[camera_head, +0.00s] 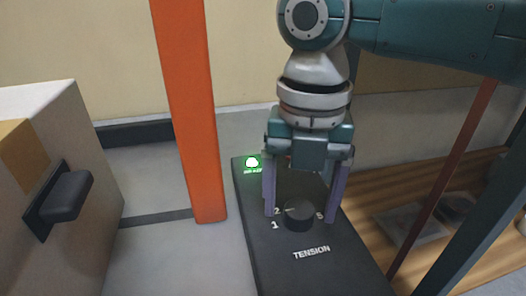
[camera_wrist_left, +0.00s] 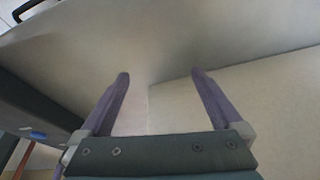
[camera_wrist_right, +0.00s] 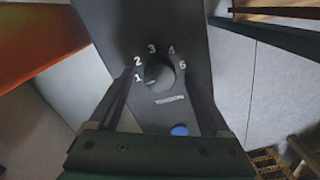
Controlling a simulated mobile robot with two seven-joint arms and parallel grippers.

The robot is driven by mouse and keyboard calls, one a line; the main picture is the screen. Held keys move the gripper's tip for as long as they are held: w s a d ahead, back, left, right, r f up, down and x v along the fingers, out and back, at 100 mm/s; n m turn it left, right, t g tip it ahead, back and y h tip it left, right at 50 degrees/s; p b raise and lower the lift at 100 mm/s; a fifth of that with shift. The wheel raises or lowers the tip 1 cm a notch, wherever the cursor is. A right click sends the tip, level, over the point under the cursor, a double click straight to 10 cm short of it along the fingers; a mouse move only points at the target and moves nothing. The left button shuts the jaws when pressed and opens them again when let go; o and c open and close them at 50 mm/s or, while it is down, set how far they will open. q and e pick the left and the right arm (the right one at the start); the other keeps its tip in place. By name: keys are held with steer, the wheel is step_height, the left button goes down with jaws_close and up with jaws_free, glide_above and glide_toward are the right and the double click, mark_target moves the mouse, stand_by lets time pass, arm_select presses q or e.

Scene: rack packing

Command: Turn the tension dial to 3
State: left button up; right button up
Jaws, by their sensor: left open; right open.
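The tension dial (camera_head: 298,215) is a round black knob on a dark panel (camera_head: 300,275) marked TENSION. My right gripper (camera_head: 300,218) points down over the panel, open, with one finger on each side of the dial. I cannot tell whether the fingers touch it. The gripper hides part of the panel and numbers. My left gripper (camera_wrist_left: 160,74) is open and empty, away from the dial.
A green lit indicator (camera_head: 252,162) is at the panel's far end. An orange post (camera_head: 190,110) stands left of the panel. A pale box with a dark handle (camera_head: 66,197) is at the far left. A wooden slatted surface (camera_head: 385,215) lies to the right.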

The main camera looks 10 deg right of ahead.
arm_select(q)
steer(key=shift+a, duration=0.1)
arm_select(e)
jaws_close()
stand_by(0.4)
arm_select(q)
steer(key=shift+r, duration=0.1)
